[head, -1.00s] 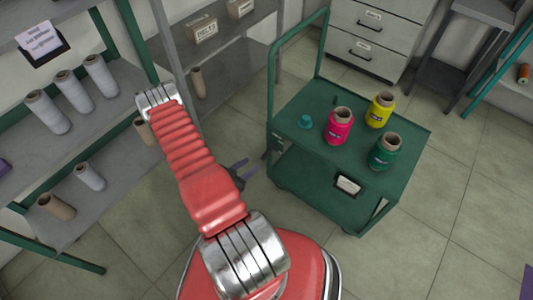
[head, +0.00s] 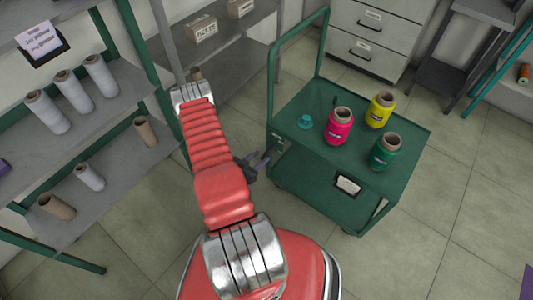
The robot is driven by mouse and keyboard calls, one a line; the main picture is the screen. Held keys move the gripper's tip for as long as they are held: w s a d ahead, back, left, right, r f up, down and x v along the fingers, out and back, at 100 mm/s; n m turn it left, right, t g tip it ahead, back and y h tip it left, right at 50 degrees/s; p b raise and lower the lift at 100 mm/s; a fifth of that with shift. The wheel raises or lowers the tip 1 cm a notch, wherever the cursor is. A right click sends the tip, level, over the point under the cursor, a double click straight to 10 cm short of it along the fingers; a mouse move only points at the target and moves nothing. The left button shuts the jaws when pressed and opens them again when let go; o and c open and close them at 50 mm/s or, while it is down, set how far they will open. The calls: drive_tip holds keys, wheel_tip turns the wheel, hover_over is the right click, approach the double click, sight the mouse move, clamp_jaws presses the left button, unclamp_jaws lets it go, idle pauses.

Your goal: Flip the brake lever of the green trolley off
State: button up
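The green trolley (head: 330,175) stands right of my arm, with its push handle (head: 296,40) at its left end. A small greyish part (head: 277,144) shows at the trolley's left side below the top shelf. It may be the brake lever, but it is too small to tell its position. My gripper (head: 264,162) is low beside the trolley's left end, close to that part. Its two dark fingers look apart and empty. I cannot tell whether they touch the trolley.
The trolley's top bears pink (head: 339,127), yellow (head: 379,110) and green (head: 385,151) bobbins and a small teal object (head: 305,122). A shelf of cones (head: 100,135) stands at left. Drawers (head: 370,35) stand behind. The floor in front of the trolley is clear.

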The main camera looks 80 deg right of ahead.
sight(266, 153)
drive_tip(key=x, duration=0.5)
drive_tip(key=shift+s+d+f, duration=0.15)
drive_tip(key=shift+d+f, duration=0.05)
drive_tip(key=shift+d, duration=0.1)
drive_tip(key=shift+c, duration=0.6)
clamp_jaws()
